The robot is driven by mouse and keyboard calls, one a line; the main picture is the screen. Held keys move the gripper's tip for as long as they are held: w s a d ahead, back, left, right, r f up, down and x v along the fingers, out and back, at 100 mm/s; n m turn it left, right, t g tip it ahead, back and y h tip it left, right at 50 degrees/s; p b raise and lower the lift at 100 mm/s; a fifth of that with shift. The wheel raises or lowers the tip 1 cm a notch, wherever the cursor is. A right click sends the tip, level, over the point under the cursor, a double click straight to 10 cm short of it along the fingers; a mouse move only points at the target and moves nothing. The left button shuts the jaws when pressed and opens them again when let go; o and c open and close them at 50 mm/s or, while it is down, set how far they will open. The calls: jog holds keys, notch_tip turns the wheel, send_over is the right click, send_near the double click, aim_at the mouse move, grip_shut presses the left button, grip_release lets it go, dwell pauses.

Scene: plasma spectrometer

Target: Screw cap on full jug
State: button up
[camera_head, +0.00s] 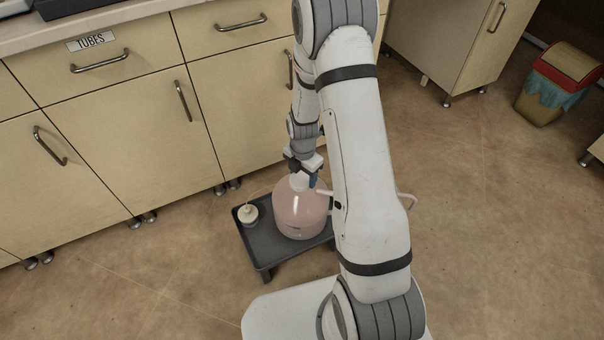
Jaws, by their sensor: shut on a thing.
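A large round jug (300,214) with pinkish liquid stands upright on a low dark tray stand. My gripper (301,174) points down over the jug's mouth. It is shut on a white cap (298,183) at the top of the jug's neck. The cap looks on or just above the neck; I cannot tell whether it is threaded. My own arm covers the jug's right side and part of the stand.
The dark tray stand (264,251) also bears a small white lid (248,214) with a thin tube, left of the jug. Beige cabinets (135,140) stand close behind. A red-topped bin (558,84) is at far right. Floor at left is clear.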

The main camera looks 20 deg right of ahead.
jog(key=shift+f, duration=0.2)
jog(key=m, duration=0.3)
jog(key=shift+m, duration=0.3)
jog(key=m, duration=0.3)
jog(key=shift+m, duration=0.4)
jog(key=m, duration=0.6)
jog(key=o, duration=1.1)
